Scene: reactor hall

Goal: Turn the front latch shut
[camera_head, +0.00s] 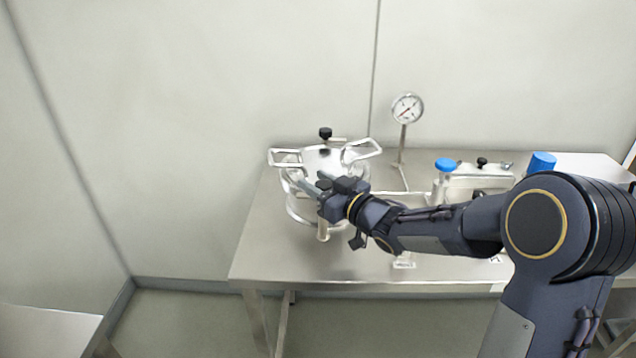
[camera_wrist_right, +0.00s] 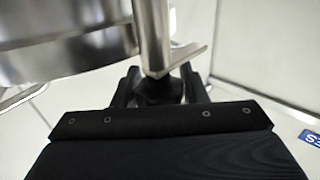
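A shiny steel vessel with a lid (camera_head: 322,160) and looped handles stands on the left part of the steel table. My right gripper (camera_head: 325,188) reaches in from the right and is at the vessel's front, covering part of it. In the right wrist view, the vessel's round wall (camera_wrist_right: 60,45) fills the upper left. A steel latch bar (camera_wrist_right: 152,35) comes down beside it, and its lower end lies between the dark fingers of my right gripper (camera_wrist_right: 160,88). I cannot tell whether the fingers press on it. My left gripper is not in view.
A dial gauge (camera_head: 407,108) on a stand is at the back of the steel table (camera_head: 265,255). A blue-capped bottle (camera_head: 444,170) and another blue cap (camera_head: 541,162) are behind my right arm. Another surface (camera_head: 45,330) is at the lower left. The table's front left is clear.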

